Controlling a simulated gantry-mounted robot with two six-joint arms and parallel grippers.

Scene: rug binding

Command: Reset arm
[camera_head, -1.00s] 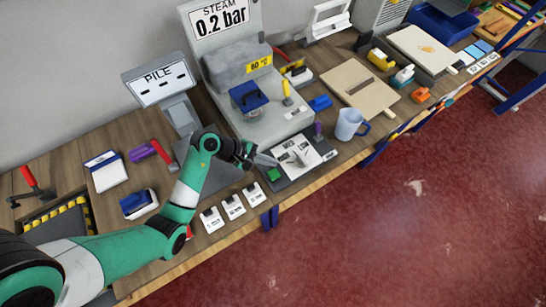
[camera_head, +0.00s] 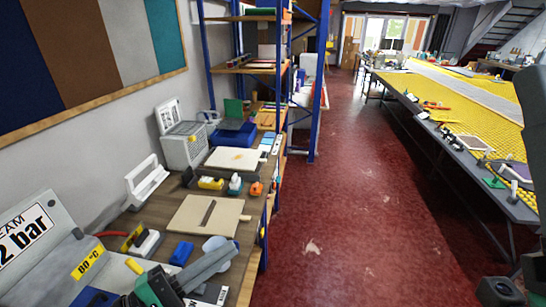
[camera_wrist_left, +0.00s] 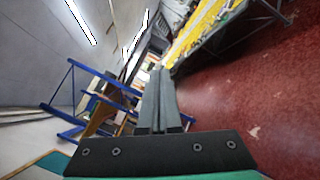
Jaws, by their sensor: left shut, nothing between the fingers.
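My left gripper (camera_head: 231,248) is at the bottom of the head view, raised above the workbench and pointing to the right. Its two long grey fingers lie together with nothing between them. In the left wrist view the shut fingers (camera_wrist_left: 159,72) point away over the room, with no object at their tips. The gripper hides part of a pale cup (camera_head: 214,243) behind it. Dark parts at the right edge look like my right arm, but no right fingers show.
The workbench holds a cutting board (camera_head: 190,216), a blue block (camera_head: 182,253), a yellow dispenser (camera_head: 210,183) and a grey steam unit (camera_head: 45,262). Blue-framed shelving (camera_head: 318,90) stands beyond. The red floor (camera_head: 345,200) is clear, with a yellow-topped table (camera_head: 450,100) across it.

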